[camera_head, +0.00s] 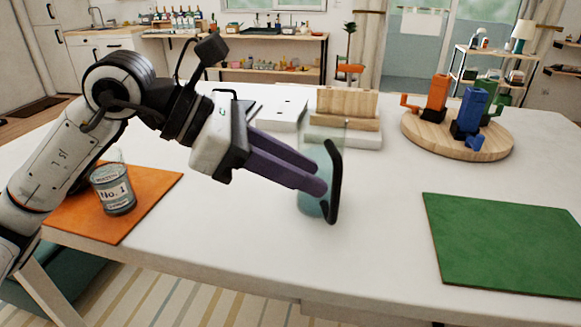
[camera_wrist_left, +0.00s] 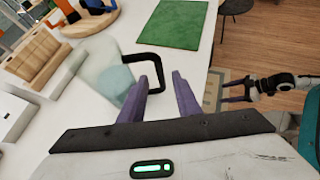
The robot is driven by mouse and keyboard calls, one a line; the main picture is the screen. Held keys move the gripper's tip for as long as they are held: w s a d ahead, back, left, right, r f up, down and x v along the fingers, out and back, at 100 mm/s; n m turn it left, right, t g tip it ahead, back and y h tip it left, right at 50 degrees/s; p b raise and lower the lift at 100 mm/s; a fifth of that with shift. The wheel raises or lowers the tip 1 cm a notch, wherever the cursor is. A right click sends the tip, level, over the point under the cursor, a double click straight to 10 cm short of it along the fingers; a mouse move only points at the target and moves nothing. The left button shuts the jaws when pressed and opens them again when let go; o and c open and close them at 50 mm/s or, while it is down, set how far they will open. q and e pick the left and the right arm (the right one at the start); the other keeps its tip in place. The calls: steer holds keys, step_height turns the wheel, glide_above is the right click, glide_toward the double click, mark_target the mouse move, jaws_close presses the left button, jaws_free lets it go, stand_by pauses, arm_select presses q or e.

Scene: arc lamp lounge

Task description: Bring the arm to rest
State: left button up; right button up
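A clear glass pitcher (camera_head: 309,205) with pale blue liquid and a black handle (camera_head: 336,180) stands upright on the white table. It also shows in the left wrist view (camera_wrist_left: 112,72). My left gripper (camera_head: 321,181) is beside the pitcher. In the left wrist view its two purple fingers (camera_wrist_left: 165,70) are apart, with the handle's outer bar near the left fingertip. Nothing is gripped; whether a finger touches the handle I cannot tell. My right gripper (camera_wrist_left: 237,91) shows only in the left wrist view, over the floor beyond the table edge, its fingers apart and empty.
A labelled glass (camera_head: 114,190) stands on an orange mat (camera_head: 143,206) under my left arm. A green mat (camera_head: 505,245) lies front right. A round wooden board (camera_head: 420,140) holds orange, blue and green pieces. A wooden rack (camera_head: 345,103) and white box (camera_head: 282,112) stand behind the pitcher.

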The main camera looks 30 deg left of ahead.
arm_select(q)
steer(key=shift+v, duration=1)
steer(key=shift+r, duration=0.15)
